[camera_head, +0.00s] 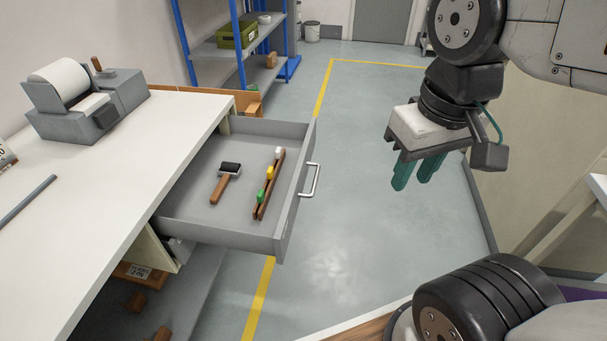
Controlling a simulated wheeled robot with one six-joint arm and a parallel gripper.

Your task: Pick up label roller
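The label roller (225,182) lies in the open grey drawer (232,224). It has a dark roller head at its upper end and a brown wooden handle pointing down and left. My gripper (416,182) hangs at the upper right, over the floor and right of the drawer. Its two green fingers point down and show a narrow gap between them, with nothing visible held. The gripper is well apart from the roller.
A wooden strip (269,184) with white, yellow and green pieces lies right of the roller in the drawer. The drawer handle (310,181) sticks out to the right. A white table (130,170) carries a paper roll machine (84,98). Blue shelving (236,45) stands behind.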

